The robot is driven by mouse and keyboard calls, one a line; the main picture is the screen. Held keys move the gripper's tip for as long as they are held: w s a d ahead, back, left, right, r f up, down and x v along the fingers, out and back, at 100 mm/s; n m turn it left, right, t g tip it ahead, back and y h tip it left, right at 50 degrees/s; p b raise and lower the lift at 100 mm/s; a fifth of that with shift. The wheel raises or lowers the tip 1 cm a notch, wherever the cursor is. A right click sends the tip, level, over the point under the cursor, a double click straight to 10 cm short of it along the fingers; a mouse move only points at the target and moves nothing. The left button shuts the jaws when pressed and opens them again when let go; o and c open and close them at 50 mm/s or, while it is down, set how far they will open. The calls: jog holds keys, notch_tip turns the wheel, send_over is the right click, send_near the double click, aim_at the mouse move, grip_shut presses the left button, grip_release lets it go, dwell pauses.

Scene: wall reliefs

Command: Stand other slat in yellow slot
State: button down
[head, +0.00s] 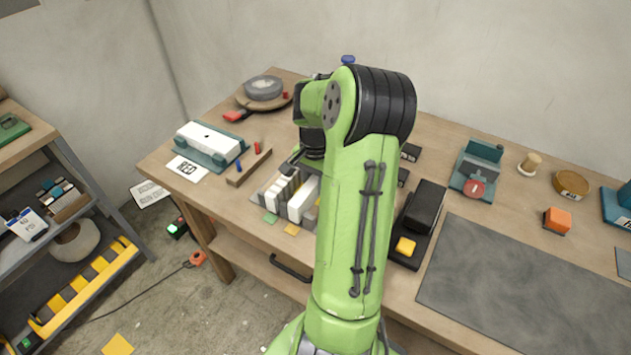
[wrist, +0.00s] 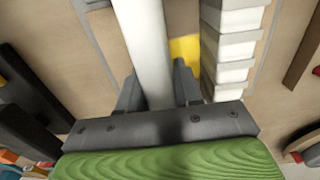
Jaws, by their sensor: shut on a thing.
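In the wrist view my gripper (wrist: 157,92) is shut on a long white slat (wrist: 143,45), with a dark finger on each side of it. A yellow patch (wrist: 185,48) shows just right of this slat. I cannot tell whether the held slat touches the rack floor.
A wooden block with pegs (head: 249,166) and a white-topped teal device (head: 208,145) stand left of the rack. A black device with a yellow block (head: 405,246) stands right of my arm. A grey mat (head: 520,285) leaves clear room at the right.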

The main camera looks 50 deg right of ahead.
aim_at(315, 177)
jog(key=shift+f, duration=0.3)
dwell(0.4)
jog(key=c, duration=0.7)
grip_release()
notch_tip(315, 177, up, 16)
jog(key=p, duration=0.4)
jog(key=shift+f, duration=0.1)
